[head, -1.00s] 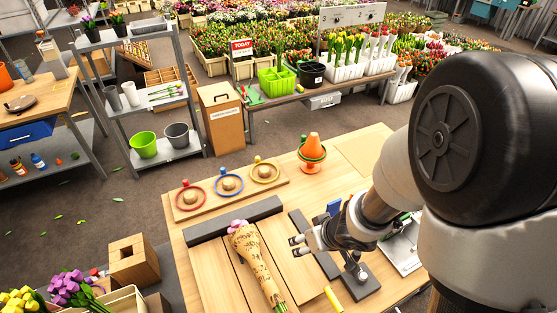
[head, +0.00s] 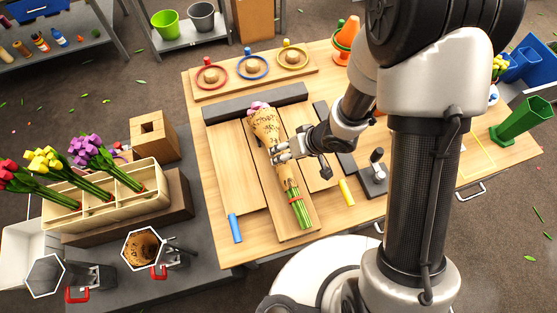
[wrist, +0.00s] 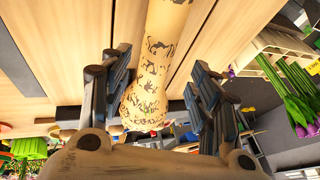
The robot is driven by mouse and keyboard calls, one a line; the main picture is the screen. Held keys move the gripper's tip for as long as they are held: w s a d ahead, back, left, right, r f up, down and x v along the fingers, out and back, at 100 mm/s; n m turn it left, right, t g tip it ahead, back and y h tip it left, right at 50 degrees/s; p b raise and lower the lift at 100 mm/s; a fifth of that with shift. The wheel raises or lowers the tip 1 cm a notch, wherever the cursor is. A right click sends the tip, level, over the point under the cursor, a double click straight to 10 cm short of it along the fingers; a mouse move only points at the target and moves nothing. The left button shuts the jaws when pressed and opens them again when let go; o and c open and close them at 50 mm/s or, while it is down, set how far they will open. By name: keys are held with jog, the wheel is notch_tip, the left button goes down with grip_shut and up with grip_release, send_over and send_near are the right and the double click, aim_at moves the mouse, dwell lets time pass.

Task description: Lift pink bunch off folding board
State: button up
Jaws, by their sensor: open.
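The pink bunch (head: 266,126) lies on the wooden folding board (head: 228,150), wrapped in patterned brown paper. Its pink blooms point to the back and its tied green stems to the front. My gripper (head: 281,148) is at the middle of the bunch, coming from the right. In the wrist view the paper wrap (wrist: 158,60) runs between the two spread dark fingers of my gripper (wrist: 155,82). Gaps show on both sides, so the fingers look apart from the paper.
A cream crate (head: 100,204) with red, yellow and purple bunches stands at left, with two hexagonal holders (head: 145,248) in front. A dark bar (head: 255,103) borders the board's back.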

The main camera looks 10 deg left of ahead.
jog(key=shift+b+x, duration=1.75)
jog(key=shift+x, duration=1)
jog(key=shift+w+d, duration=0.15)
jog(key=shift+d, duration=0.05)
jog(key=c, duration=1.3)
